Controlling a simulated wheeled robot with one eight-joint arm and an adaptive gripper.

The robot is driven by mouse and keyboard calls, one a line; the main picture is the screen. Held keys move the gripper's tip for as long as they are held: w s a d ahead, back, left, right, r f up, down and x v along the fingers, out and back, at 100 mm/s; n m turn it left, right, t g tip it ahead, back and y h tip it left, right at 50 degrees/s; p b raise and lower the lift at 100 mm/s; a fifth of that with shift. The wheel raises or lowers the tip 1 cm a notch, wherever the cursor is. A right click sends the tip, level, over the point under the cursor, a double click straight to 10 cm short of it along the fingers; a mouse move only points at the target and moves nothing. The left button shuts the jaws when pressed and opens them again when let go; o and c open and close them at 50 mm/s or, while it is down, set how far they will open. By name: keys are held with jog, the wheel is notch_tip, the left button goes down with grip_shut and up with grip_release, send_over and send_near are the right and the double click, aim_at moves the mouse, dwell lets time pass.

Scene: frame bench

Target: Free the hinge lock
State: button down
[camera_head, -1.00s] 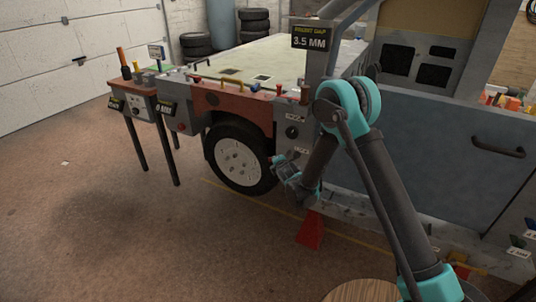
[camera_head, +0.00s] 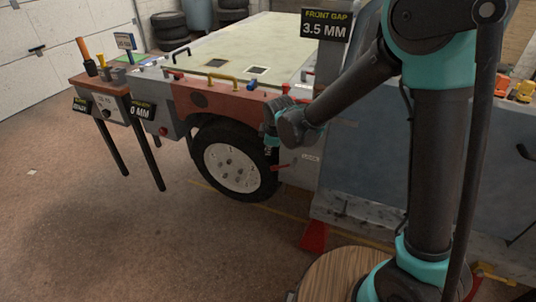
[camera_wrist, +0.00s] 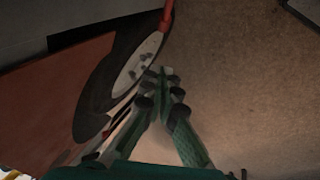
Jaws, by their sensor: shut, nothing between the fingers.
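A red lever (camera_head: 281,167) sticks out low on the grey front post beside the wheel (camera_head: 232,162). Its small label is too small to read, so I cannot tell if it is the hinge lock. In the wrist view a red bar (camera_wrist: 167,15) shows at the top, beyond the fingers. My gripper (camera_head: 270,148) hangs in front of the wheel's upper right side, a little above and left of the lever. In the wrist view my gripper (camera_wrist: 163,72) has its fingertips together, empty, apart from the red bar.
The red-brown fender panel (camera_head: 225,102) and flat bed lie behind my gripper. A sign (camera_head: 325,27) reads FRONT GAP 3.5 MM. A red wedge (camera_head: 314,236) stands on the floor. A legged control stand (camera_head: 102,103) is at left. The floor at front left is clear.

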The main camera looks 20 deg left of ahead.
jog(key=d+x, duration=0.3)
jog(key=x, duration=0.9)
jog(key=shift+w+a+f, duration=0.2)
jog(key=shift+w+f, duration=0.2)
jog(key=shift+w+f, duration=0.1)
